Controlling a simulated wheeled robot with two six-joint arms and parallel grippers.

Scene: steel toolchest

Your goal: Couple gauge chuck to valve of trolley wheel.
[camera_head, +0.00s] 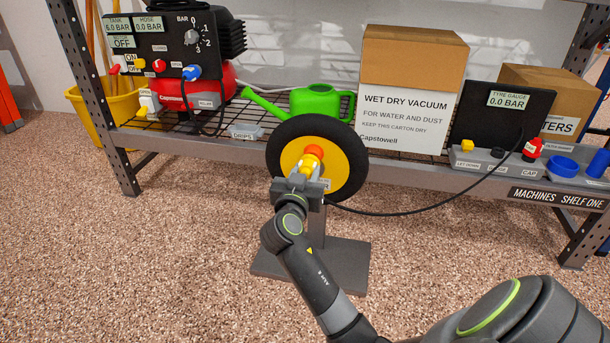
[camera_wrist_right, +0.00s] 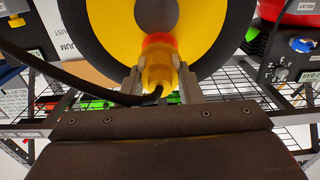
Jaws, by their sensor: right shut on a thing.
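The trolley wheel (camera_head: 351,160), a black tyre with a yellow hub, stands upright on a grey stand (camera_head: 340,255). My right gripper (camera_head: 305,177) is in front of the hub and shut on the yellow gauge chuck (camera_head: 302,167). In the right wrist view the chuck (camera_wrist_right: 157,73) sits between both fingers, with a black hose leaving it to the left. An orange-red part (camera_head: 314,151) lies at the chuck's far end, against the hub. The valve itself is hidden, so I cannot tell how the chuck sits on it. My left gripper is not in view.
The tyre gauge (camera_head: 505,115) reads 0.0 BAR on the shelf at right, and the black hose (camera_head: 415,212) hangs from it to the chuck. A vacuum carton (camera_head: 405,115), green watering can (camera_head: 316,102) and red compressor (camera_head: 205,88) stand behind. The floor around the stand is clear.

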